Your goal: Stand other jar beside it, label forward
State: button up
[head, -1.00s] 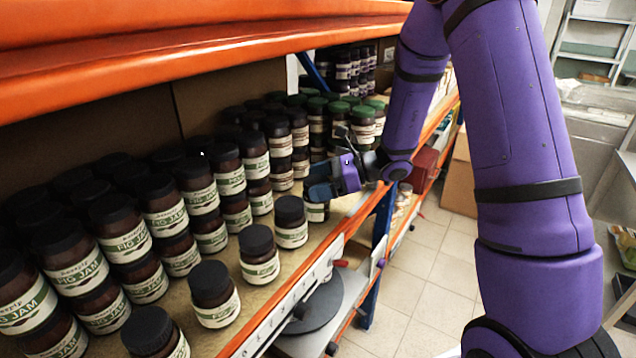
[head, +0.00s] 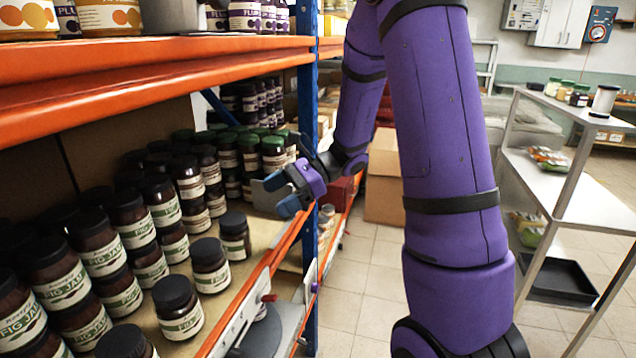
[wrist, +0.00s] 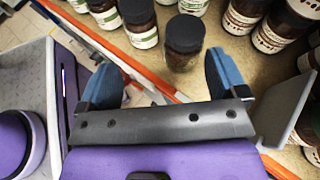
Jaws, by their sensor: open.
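Brown fig jam jars with black lids and white-and-green labels stand on the shelf. Along the front edge is a loose row: a near jar (head: 178,307), a middle one (head: 210,265) and an end jar (head: 235,235), their labels showing toward the head camera. My gripper (head: 290,190) is open and empty over the shelf's front edge, beyond the end jar. In the wrist view a dark-lidded jar (wrist: 185,45) stands ahead of the open blue fingers, apart from them; no label shows on its near side. I cannot tell which jar is the task's "it".
Packed fig jam jars (head: 120,215) fill the shelf behind the row. Green-lidded jars (head: 273,152) stand farther along. An orange upper beam (head: 150,75) overhangs, and a blue post (head: 312,100) stands beside my gripper. A metal rack (head: 560,185) is at right.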

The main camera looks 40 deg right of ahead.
jog(key=s+a+r+n+t+h, duration=0.1)
jog(key=s+r+n+h, duration=0.5)
jog(key=s+n, duration=0.3)
jog(key=s+a+r+n+h, duration=0.1)
jog(key=s+r+n+h, duration=0.6)
jog(key=s+n, duration=0.3)
jog(key=s+r, duration=0.1)
jog(key=s, duration=0.3)
jog(key=shift+s+r+n+t, duration=0.2)
jog(key=shift+r+n+t, duration=0.1)
jog(key=shift+t, duration=0.1)
jog(key=shift+a, duration=0.1)
